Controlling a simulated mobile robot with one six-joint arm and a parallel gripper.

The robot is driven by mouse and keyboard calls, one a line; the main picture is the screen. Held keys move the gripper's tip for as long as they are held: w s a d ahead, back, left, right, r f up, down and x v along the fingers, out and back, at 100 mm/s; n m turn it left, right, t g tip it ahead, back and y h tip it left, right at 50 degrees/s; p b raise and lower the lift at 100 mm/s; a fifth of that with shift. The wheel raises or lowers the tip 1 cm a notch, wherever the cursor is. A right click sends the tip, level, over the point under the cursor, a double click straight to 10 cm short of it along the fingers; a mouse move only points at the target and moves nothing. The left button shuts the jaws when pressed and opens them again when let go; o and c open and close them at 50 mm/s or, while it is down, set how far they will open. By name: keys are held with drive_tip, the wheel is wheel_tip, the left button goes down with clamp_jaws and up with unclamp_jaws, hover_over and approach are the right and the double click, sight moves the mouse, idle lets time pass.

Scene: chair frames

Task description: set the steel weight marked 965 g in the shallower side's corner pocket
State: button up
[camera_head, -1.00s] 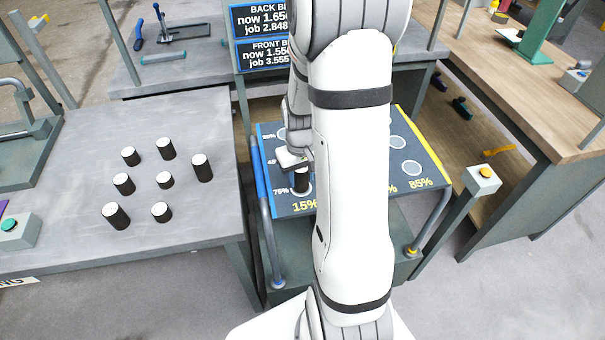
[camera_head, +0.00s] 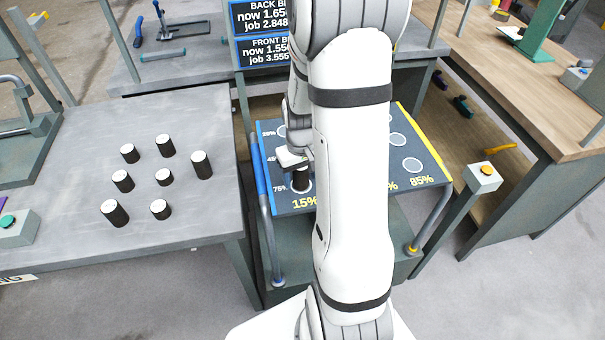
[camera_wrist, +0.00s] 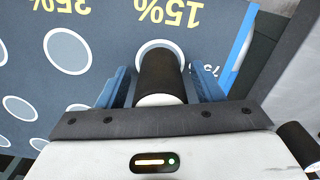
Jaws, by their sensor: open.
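A dark weight with a pale top (camera_head: 301,180) stands upright in the 15%, 75% corner pocket of the blue-grey pocket board (camera_head: 287,206). In the wrist view the same weight (camera_wrist: 160,78) sits between the fingers of my open gripper (camera_wrist: 160,88), its far end inside the white ring beside "15%" (camera_wrist: 170,12). Finger contact is not clear. In the head view my gripper (camera_head: 293,163) is low over that corner, partly hidden by my arm. No mark on the weight is legible.
Several dark, pale-topped weights (camera_head: 201,165) stand on the grey table (camera_head: 70,150) at left. A display (camera_head: 262,50) with back and front readings is partly hidden by my arm. A post with an orange button (camera_head: 485,172) stands right of the board. Other visible pockets are empty.

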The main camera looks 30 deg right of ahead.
drive_tip(key=shift+r, duration=0.1)
wheel_tip(320, 180, up, 13)
drive_tip(key=shift+a+f+p, duration=0.1)
drive_tip(key=shift+p, duration=0.55)
drive_tip(key=s+a+r+t, duration=0.2)
drive_tip(key=s+a+r, duration=0.4)
drive_tip(key=s+a, duration=0.5)
drive_tip(key=shift+s+a+r+n+t, duration=0.3)
drive_tip(key=shift+s+r, duration=0.1)
drive_tip(key=shift+s, duration=0.35)
